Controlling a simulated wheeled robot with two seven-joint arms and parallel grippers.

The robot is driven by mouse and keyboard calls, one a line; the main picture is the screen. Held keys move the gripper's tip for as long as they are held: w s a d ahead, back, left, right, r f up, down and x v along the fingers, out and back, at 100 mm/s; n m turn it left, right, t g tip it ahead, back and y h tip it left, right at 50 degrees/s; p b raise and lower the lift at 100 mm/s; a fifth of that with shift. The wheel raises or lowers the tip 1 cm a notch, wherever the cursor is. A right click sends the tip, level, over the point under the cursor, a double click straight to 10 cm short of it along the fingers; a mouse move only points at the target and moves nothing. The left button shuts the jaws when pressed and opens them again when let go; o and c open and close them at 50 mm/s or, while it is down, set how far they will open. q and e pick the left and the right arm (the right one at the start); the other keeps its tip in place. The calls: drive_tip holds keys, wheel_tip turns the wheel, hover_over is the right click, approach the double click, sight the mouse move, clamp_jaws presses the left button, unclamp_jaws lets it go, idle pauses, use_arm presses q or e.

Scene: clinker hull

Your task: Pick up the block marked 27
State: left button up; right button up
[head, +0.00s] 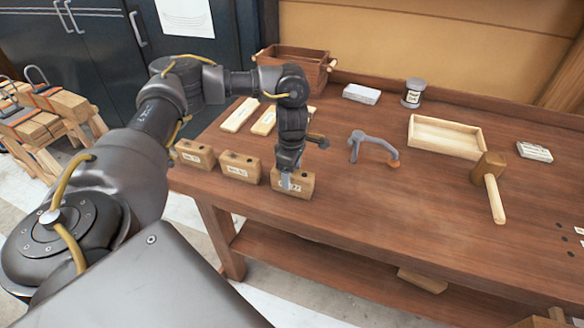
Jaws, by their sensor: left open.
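Three wooden blocks with dark holes on top stand in a row along the near left edge of the bench. The rightmost block (303,186) has a white label that seems to end in 27, partly hidden by my gripper. The middle block (240,167) and the left block (195,154) have labels too small to read surely. My left gripper (287,183) points down at the rightmost block and is open, its fingers overlapping the block's upper part. I cannot tell whether they touch it. My right gripper is out of view.
The wooden bench (400,235) also holds a mallet (491,185), a shallow tray (445,150), a grey clamp-like tool (372,145), a tin (413,93), a grey block (361,94) and a wooden tote (290,62). The bench front right of the blocks is clear.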

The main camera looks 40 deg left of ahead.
sight(292, 181)
use_arm(q)
wheel_tip(292, 181, down, 4)
drive_tip(key=shift+f+p, duration=0.1)
drive_tip(key=shift+p, duration=0.25)
drive_tip(key=shift+w, duration=0.1)
drive_tip(key=c, duration=1.3)
